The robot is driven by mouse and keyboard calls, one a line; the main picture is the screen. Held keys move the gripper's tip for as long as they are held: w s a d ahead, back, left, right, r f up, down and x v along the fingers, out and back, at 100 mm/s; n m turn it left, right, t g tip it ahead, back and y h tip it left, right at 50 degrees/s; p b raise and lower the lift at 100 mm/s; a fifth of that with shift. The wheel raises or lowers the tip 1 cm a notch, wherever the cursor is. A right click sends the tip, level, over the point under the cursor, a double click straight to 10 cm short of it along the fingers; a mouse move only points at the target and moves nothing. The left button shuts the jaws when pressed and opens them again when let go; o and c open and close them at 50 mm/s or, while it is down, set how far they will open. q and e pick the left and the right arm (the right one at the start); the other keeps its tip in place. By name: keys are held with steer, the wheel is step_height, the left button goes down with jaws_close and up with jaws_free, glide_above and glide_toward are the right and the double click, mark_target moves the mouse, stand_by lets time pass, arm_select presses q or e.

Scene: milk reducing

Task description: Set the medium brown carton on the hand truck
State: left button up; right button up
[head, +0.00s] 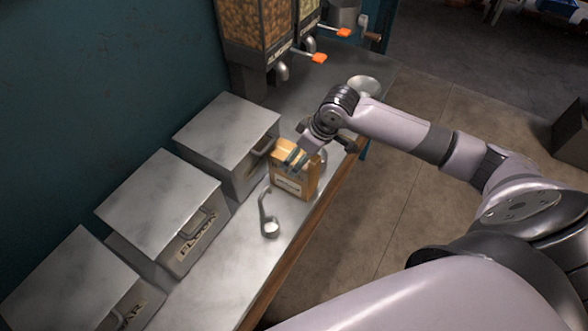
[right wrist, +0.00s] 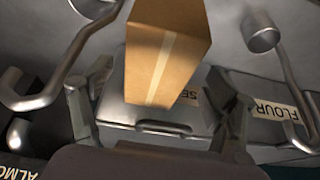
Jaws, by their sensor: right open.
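A brown carton (head: 296,181) with a pale label stands on the metal counter. My right gripper (head: 312,153) is open at the carton's top, with one finger overlapping the carton in the head view. In the right wrist view the carton (right wrist: 168,50), with a pale tape strip, shows between the two spread fingers of my right gripper (right wrist: 160,112). I cannot tell whether the fingers touch it. No hand truck shows in either view. My left gripper is not in view.
A metal scoop (head: 268,214) lies near the carton. Lidded metal bins (head: 160,203) line the counter along the wall. Open floor (head: 400,205) lies right of the counter (head: 215,270).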

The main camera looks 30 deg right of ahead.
steer(key=x, duration=0.5)
steer(key=shift+w+d+f+p, duration=0.1)
steer(key=shift+w+f+p, duration=0.05)
steer(key=shift+f+p, duration=0.25)
steer(key=shift+f, duration=0.2)
stand_by(0.4)
steer(key=shift+c, duration=0.4)
steer(key=c, duration=1.6)
steer(key=shift+o, duration=0.2)
steer(key=shift+r, duration=0.1)
